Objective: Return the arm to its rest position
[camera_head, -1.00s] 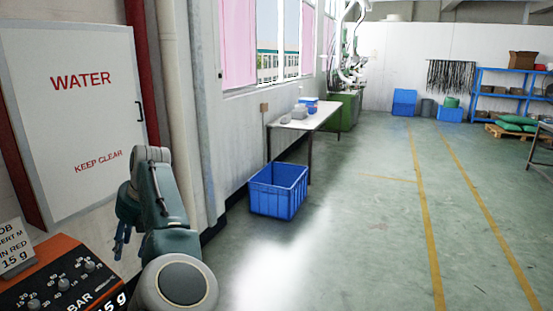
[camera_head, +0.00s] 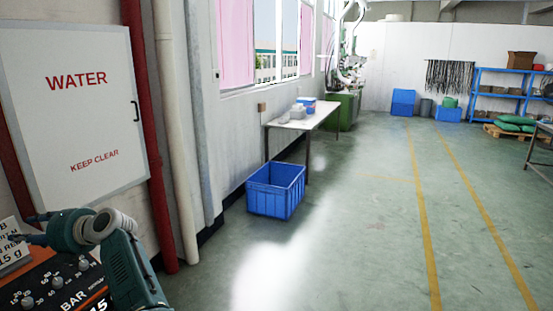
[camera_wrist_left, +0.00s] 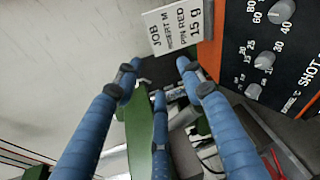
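My left arm (camera_head: 125,262) is at the lower left of the head view, in front of an orange and black machine panel. My left gripper (camera_head: 28,228) points left, beside the job card (camera_head: 14,256). In the left wrist view, the blue fingers of the left gripper (camera_wrist_left: 158,75) are spread apart with nothing held between them. The job card (camera_wrist_left: 175,25) shows beyond the fingertips. My right arm and right gripper are not in either view.
The machine panel (camera_head: 50,282) with dials is close to my left arm. A white WATER cabinet (camera_head: 85,120) and a red pipe (camera_head: 155,185) stand behind. A blue crate (camera_head: 275,190) sits on the floor by a table (camera_head: 318,116).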

